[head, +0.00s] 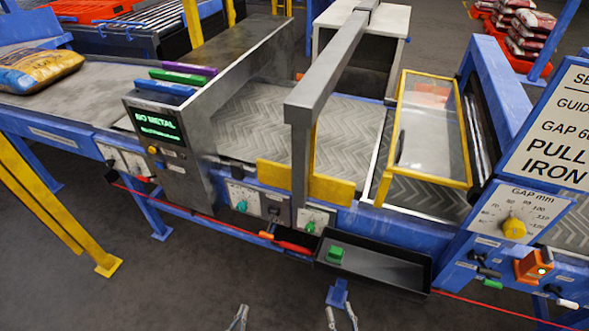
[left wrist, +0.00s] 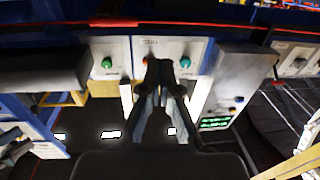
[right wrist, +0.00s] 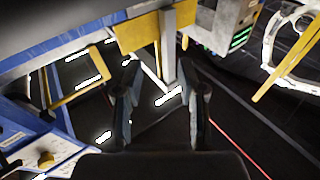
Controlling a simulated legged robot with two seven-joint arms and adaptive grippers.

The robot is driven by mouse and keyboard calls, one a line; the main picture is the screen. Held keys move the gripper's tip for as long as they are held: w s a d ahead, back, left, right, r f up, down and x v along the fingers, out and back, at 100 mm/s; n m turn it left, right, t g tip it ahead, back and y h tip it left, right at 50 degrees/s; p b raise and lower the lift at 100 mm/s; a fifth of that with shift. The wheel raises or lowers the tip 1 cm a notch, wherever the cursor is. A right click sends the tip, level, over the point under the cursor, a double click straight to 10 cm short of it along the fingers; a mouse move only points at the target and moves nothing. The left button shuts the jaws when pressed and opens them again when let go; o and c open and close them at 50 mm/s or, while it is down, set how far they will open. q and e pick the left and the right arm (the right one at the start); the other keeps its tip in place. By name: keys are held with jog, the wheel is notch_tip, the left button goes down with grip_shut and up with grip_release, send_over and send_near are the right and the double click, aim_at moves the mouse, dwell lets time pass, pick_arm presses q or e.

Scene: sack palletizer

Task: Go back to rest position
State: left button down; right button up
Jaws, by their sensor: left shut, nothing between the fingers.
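My left gripper (head: 240,312) shows at the bottom edge of the head view, in front of the conveyor line and apart from it. In the left wrist view its fingers (left wrist: 162,70) are together with nothing between them. My right gripper (head: 341,311) is further right at the bottom edge, below the black tray. In the right wrist view its fingers (right wrist: 160,85) stand apart and hold nothing. Both grippers appear clear of the equipment. My arms are mostly out of the head view.
A black tray (head: 400,268) with a green block (head: 336,254) juts out from the conveyor front. A screen box (head: 160,135), a knob panel (head: 512,225) and a yellow-framed guard (head: 430,125) line the conveyor. A sack (head: 40,70) lies at left. Floor (head: 180,280) is open at lower left.

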jog(key=s+d+f+g+h+p, duration=0.2)
jog(key=s+f+g+p, duration=0.25)
jog(key=f, duration=0.35)
jog(key=s+d+f+g+h+p, duration=0.1)
jog(key=s+d+f+g+p, duration=0.1)
jog(key=s+f+g+p, duration=0.45)
pick_arm(q)
jog(key=s+a+f+g+y+p, duration=0.1)
jog(key=s+g, duration=0.7)
jog(key=s, duration=0.8)
jog(key=s+a+f+g+y+p, duration=0.2)
jog(key=s+f+g, duration=0.3)
jog(key=s, duration=1.2)
jog(key=a+g+y, duration=0.1)
jog(key=g, duration=0.2)
jog(key=shift+s+p, duration=0.3)
pick_arm(e)
jog(key=s+d+f+g+h, duration=0.1)
jog(key=s+d+f+g, duration=0.1)
jog(key=s+f, duration=0.3)
jog(key=s+d+f+g+h, duration=0.1)
jog(key=s+d+f+g, duration=0.2)
jog(key=s, duration=0.8)
notch_tip(320, 180, down, 3)
jog(key=shift+d+r+g, duration=0.2)
jog(key=shift+d+g, duration=0.05)
jog(key=shift+g, duration=0.75)
